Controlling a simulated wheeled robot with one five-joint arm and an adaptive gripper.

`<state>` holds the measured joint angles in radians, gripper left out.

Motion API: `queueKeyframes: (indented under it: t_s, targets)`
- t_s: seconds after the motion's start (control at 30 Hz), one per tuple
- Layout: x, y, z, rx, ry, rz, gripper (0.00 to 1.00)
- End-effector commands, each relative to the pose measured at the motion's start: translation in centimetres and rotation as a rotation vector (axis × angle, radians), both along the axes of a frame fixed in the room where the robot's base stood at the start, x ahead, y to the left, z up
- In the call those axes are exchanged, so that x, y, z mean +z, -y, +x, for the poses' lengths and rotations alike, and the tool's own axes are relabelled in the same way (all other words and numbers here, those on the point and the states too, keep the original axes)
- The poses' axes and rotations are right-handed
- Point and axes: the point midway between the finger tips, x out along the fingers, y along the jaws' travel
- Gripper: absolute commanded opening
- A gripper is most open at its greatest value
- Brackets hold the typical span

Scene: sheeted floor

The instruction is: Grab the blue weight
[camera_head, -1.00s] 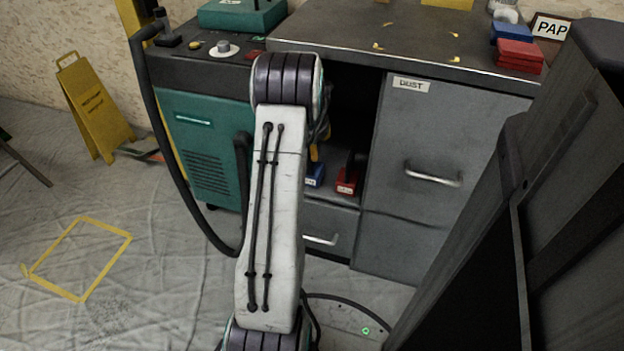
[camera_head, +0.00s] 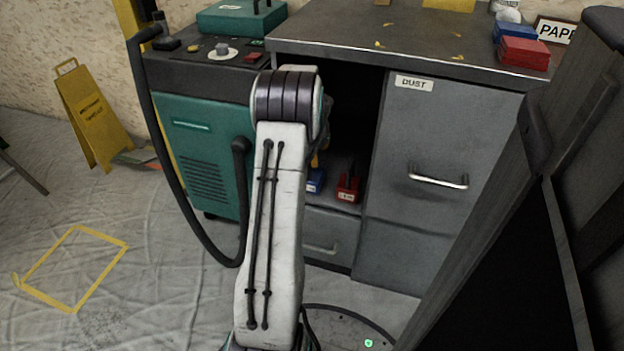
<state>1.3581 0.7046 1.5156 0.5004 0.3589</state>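A small blue block (camera_head: 315,181), which looks like the blue weight, sits in the open shelf of the grey cabinet, left of a red weight (camera_head: 348,188). Its left part is hidden behind my arm. My arm reaches toward the shelf opening. My gripper is hidden behind the arm's upper joint, so its fingers do not show.
The grey cabinet (camera_head: 425,240) has a DUST door with a handle. Blue and red blocks (camera_head: 523,52) lie on its top. A green machine (camera_head: 195,140) with a black hose stands left. A dark panel (camera_head: 500,240) is close on the right.

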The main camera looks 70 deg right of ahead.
Motion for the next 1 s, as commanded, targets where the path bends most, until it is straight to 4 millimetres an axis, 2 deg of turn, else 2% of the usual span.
queueKeyframes:
  t_s: [0.07,0.43,1.0]
  targets:
    - [-0.02,-0.02,-0.01,0.000,0.000,0.000,0.33]
    - [0.00,0.00,0.00,0.000,0.000,0.000,0.00]
    - [0.61,0.23,0.07,0.000,0.002,-0.011,0.00]
